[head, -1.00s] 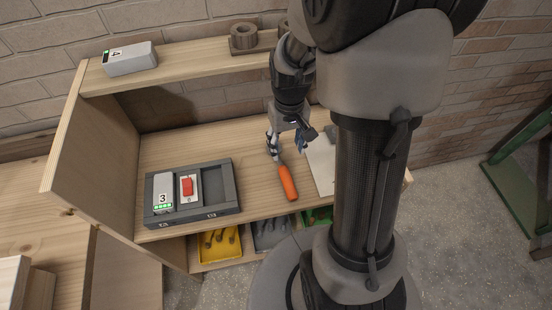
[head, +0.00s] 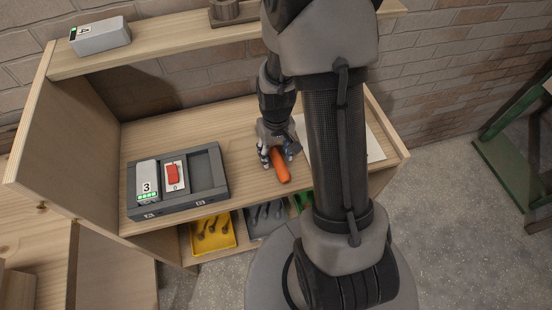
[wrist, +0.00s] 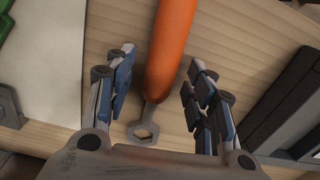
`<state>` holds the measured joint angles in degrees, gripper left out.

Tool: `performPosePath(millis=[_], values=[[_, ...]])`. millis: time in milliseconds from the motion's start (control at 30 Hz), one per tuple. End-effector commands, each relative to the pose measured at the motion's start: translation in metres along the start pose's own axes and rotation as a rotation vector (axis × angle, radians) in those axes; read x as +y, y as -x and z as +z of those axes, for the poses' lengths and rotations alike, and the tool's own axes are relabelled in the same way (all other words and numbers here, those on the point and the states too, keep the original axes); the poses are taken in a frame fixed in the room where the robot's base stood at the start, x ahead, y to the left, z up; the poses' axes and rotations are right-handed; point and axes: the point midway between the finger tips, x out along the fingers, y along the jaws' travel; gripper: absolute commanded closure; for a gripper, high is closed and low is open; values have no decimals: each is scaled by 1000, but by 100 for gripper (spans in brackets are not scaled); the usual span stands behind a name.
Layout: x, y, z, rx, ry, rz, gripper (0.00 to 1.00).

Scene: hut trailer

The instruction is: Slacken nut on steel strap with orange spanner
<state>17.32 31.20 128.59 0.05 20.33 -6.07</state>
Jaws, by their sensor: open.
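The orange spanner lies on the wooden bench; its orange handle (head: 281,168) points toward the front edge. In the wrist view the handle (wrist: 168,50) runs between my fingers, with its steel ring end (wrist: 143,131) close to my palm. My gripper (head: 278,152) is open, low over the spanner, with one finger on each side of the handle; it also shows in the wrist view (wrist: 160,85). Gaps show between fingers and handle. A grey metal piece (wrist: 9,107) is at the wrist view's left edge; I cannot tell what it is. I cannot make out the steel strap or its nut.
A dark tray (head: 207,171) with a numbered box (head: 147,178) and a red-switch unit (head: 173,176) stands left of my gripper. A white sheet (head: 375,147) lies to the right. A yellow bin (head: 213,234) is below. A grey box (head: 100,37) sits on the upper shelf.

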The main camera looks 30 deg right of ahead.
Motion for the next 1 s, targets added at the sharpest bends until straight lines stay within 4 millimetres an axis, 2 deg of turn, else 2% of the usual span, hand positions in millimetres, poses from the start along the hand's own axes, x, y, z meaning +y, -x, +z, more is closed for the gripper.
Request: performPosePath(millis=[233, 900, 1000], values=[[0, -2, -1, 3, 0, 0, 52], [0, -2, -1, 2, 0, 0, 96], [0, -2, -1, 2, 0, 0, 100]])
